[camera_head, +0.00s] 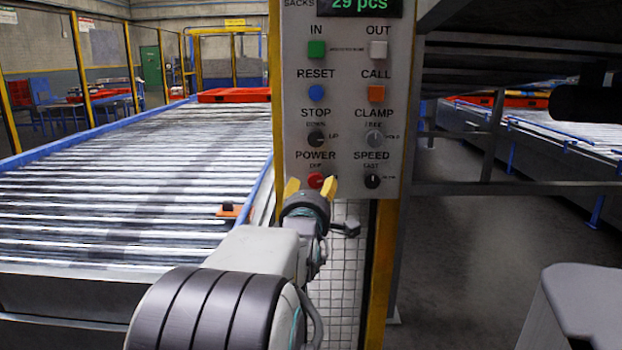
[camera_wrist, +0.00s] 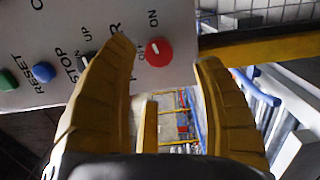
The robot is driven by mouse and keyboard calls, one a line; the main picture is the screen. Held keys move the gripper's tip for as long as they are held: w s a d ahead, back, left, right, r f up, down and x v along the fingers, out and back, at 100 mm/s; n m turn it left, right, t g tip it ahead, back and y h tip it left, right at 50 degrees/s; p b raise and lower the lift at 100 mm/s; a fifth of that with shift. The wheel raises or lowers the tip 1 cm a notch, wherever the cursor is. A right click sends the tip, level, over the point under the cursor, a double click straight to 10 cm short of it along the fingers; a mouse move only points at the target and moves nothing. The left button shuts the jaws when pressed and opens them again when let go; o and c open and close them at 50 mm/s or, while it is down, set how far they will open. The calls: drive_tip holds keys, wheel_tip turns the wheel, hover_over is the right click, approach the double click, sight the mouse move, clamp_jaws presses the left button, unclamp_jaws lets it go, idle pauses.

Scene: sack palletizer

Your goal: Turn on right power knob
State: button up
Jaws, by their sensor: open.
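The red round power knob (camera_head: 315,180) is at the lower left of the grey control panel (camera_head: 345,60), under the label POWER. In the wrist view the red knob (camera_wrist: 159,52) has a small white mark near its OFF label; the ON label is to its upper side. I cannot tell its exact setting. My gripper (camera_head: 310,187) is open, with its two yellow fingers on either side of the knob in the picture. In the wrist view my gripper (camera_wrist: 166,50) shows the knob between its fingertips, unclasped. The gap to the panel is unclear.
A black speed knob (camera_head: 372,181) is right of the power knob. The stop knob (camera_head: 316,139) and clamp knob (camera_head: 375,139) are above. A roller conveyor (camera_head: 130,190) lies left. A yellow post (camera_head: 382,265) stands below the panel.

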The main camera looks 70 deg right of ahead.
sight(316, 181)
drive_tip(key=n, duration=0.3)
drive_tip(key=shift+d+r+n, duration=0.15)
drive_tip(key=shift+n, duration=0.25)
drive_tip(key=shift+x, duration=3.45)
drive_tip(key=c, duration=1.2)
